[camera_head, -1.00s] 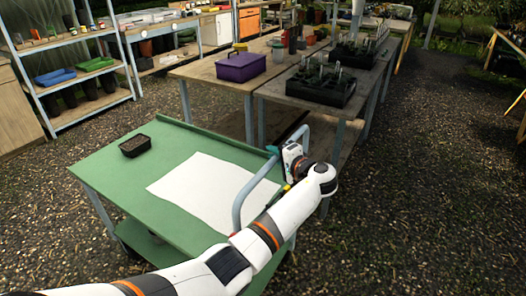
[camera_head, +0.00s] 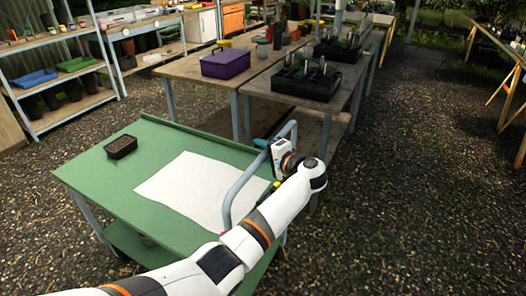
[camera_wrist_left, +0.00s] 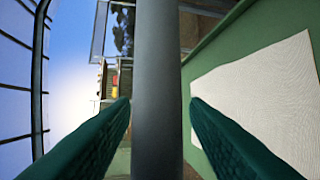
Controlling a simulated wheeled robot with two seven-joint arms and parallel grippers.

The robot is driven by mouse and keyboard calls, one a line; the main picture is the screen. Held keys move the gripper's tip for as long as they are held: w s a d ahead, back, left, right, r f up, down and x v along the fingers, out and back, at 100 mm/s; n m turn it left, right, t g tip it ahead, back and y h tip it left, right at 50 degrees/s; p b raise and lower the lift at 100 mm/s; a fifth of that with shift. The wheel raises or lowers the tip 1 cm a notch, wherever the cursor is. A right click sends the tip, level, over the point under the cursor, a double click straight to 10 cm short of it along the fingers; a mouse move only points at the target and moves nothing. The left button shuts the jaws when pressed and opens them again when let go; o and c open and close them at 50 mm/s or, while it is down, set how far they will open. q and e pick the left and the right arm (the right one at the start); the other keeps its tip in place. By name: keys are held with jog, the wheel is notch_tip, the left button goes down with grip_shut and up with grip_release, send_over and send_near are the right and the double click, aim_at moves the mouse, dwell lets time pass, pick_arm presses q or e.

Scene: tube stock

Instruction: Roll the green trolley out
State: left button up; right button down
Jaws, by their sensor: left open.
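The green trolley (camera_head: 100,178) stands in the lower left of the head view, with a flat green top and a lower shelf. A bent grey tube handle (camera_head: 236,189) rises at its right end. My left gripper (camera_head: 264,143) is at the upper part of this handle. In the left wrist view, the grey handle bar (camera_wrist_left: 157,60) runs between the two green fingers of my open left gripper (camera_wrist_left: 160,102), with gaps visible on both sides. My right gripper is not in view.
A white sheet (camera_head: 190,185) and a small dark tray (camera_head: 121,146) lie on the trolley top. Wooden tables (camera_head: 190,70) with a purple box (camera_head: 225,63) and black plant trays (camera_head: 320,78) stand close behind. Open gravel (camera_head: 420,180) lies to the right.

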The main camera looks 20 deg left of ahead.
pick_arm(q)
jog(key=b+v, duration=0.1)
jog(key=v, duration=1)
jog(key=shift+s+d, duration=0.25)
jog(key=shift+d, duration=0.1)
